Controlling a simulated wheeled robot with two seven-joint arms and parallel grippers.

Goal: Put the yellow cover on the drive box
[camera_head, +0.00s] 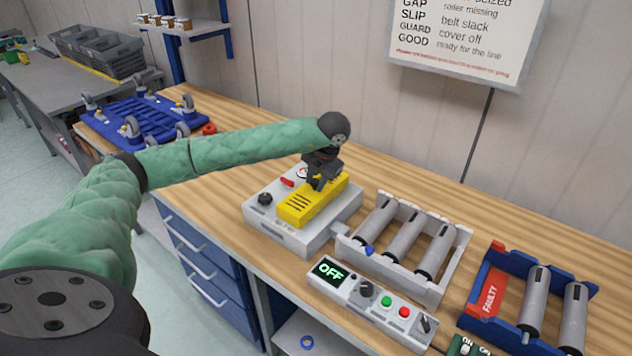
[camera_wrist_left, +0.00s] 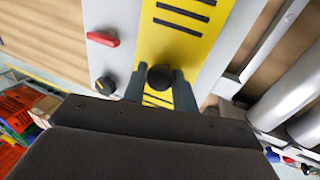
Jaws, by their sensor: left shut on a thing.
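The yellow cover (camera_head: 305,208) with black slots lies on top of the light grey drive box (camera_head: 262,222) on the wooden bench. I cannot tell whether it is fully seated. My left gripper (camera_head: 318,182) comes down from above and is shut on the cover's round black knob. In the left wrist view the gripper's fingers (camera_wrist_left: 160,88) stand on both sides of the knob (camera_wrist_left: 160,77), over the yellow cover (camera_wrist_left: 185,35). The drive box (camera_wrist_left: 112,15) shows beside the cover, with a red handle and a black knob. My right gripper is not in view.
A roller frame (camera_head: 440,285) adjoins the drive box on the right. A control box (camera_head: 375,305) reading OFF stands in front. A red and blue tray marked FAULTY (camera_head: 490,296) with rollers is at far right. A blue caster plate (camera_head: 140,122) lies at the back left.

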